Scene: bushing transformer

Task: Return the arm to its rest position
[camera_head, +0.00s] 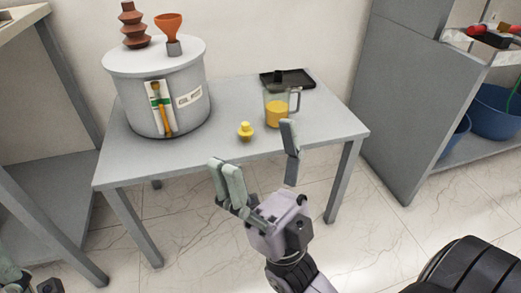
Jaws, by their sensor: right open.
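My right gripper (260,170) is open and empty, in front of the grey table's front edge, with its fingers pointing toward the table. Its arm comes in from the bottom. A small part of what seems to be my left arm or gripper (14,277) shows at the bottom left corner; its fingers cannot be made out. On the table, a small yellow knobbed piece (245,131) sits beyond the right gripper. A clear jug (276,106) with yellow liquid stands to its right, partly behind one finger.
The grey table (215,143) carries a large grey drum (158,95) with a brown ribbed bushing (133,25) and an orange funnel (168,31) on top. A black tray (287,78) lies at the back. A grey cabinet (400,90) with blue bowls (494,112) stands right.

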